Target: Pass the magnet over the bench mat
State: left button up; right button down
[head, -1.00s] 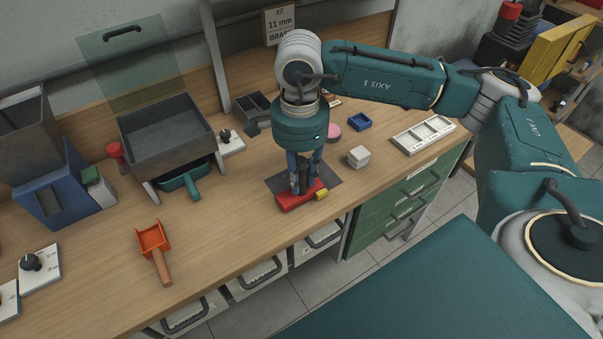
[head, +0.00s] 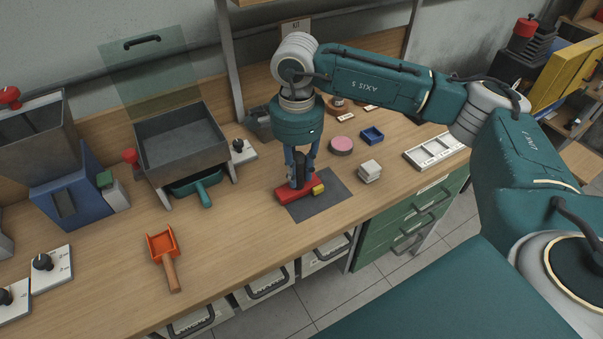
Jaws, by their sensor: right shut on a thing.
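The magnet (head: 291,195) is a red bar with a yellow end piece and a dark upright handle. My right gripper (head: 299,177) points down and is shut on the magnet's handle. The bench mat (head: 322,200) is a dark grey sheet lying on the bench. The magnet is over the back left part of the mat, low and close to it; I cannot tell whether it touches. The front and right of the mat show bare. My left gripper is not in view.
A white block stack (head: 369,171), pink disc (head: 341,144) and blue tray (head: 372,135) stand right of and behind the mat. A white compartment tray (head: 437,151) is farther right. An orange scoop (head: 163,248) lies left, with clear bench between it and the mat.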

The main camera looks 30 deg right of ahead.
jog(key=shift+w+r, duration=0.1)
jog(key=shift+w, duration=1.4)
jog(key=shift+w+d, duration=0.1)
jog(key=shift+d, duration=3.35)
jog(key=shift+s+d, duration=0.15)
jog(key=shift+s, duration=4.25)
jog(key=shift+s+r, duration=0.1)
jog(key=shift+s, duration=0.05)
jog(key=shift+r+p, duration=1.5)
jog(key=shift+r, duration=1.2)
